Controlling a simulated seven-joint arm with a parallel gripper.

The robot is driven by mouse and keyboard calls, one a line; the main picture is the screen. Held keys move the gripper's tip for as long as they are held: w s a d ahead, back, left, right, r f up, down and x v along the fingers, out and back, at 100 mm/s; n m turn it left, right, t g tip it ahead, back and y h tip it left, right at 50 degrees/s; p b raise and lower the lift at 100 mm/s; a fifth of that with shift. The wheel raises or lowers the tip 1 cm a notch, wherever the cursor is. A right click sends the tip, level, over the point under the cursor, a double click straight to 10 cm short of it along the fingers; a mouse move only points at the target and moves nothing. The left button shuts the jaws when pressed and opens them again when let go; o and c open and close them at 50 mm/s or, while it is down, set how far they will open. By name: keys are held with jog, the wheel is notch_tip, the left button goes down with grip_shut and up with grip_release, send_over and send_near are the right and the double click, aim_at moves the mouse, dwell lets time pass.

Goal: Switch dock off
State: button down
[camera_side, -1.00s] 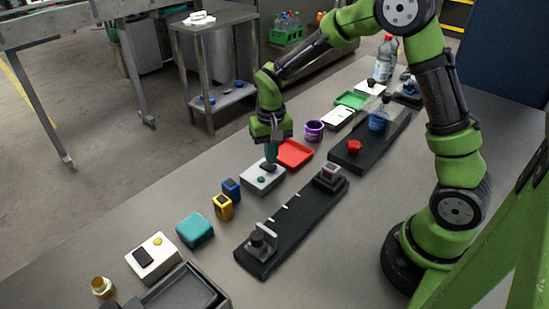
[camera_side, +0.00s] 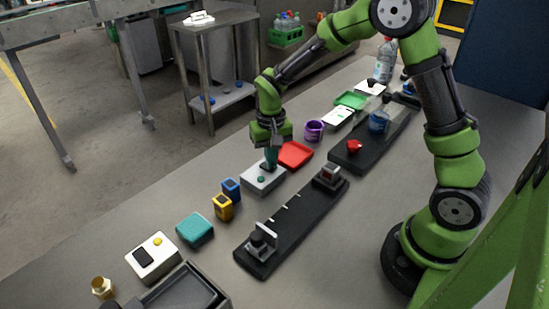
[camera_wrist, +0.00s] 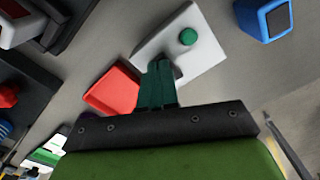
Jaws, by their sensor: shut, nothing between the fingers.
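The dock looks to be the white box (camera_side: 255,186) with a green round button (camera_side: 261,179) on its top. The same white box (camera_wrist: 205,52) and green button (camera_wrist: 188,36) show in the wrist view. A dark part on the box is mostly hidden behind my fingers, so its position cannot be read. My gripper (camera_side: 268,166) points down over the rear part of the box, its teal fingers shut and empty. In the wrist view the fingertips (camera_wrist: 159,66) lie against or just above the dark part; I cannot tell whether they touch.
A red tray (camera_side: 295,154) lies right behind the box. Blue (camera_side: 231,189) and yellow (camera_side: 223,207) holders stand in front of it. A black rail fixture (camera_side: 290,225) runs alongside to the right. Another white box (camera_side: 152,258) with a yellow button is farther forward.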

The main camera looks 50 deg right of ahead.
jog(key=shift+f, duration=0.3)
jog(key=shift+r, duration=3.5)
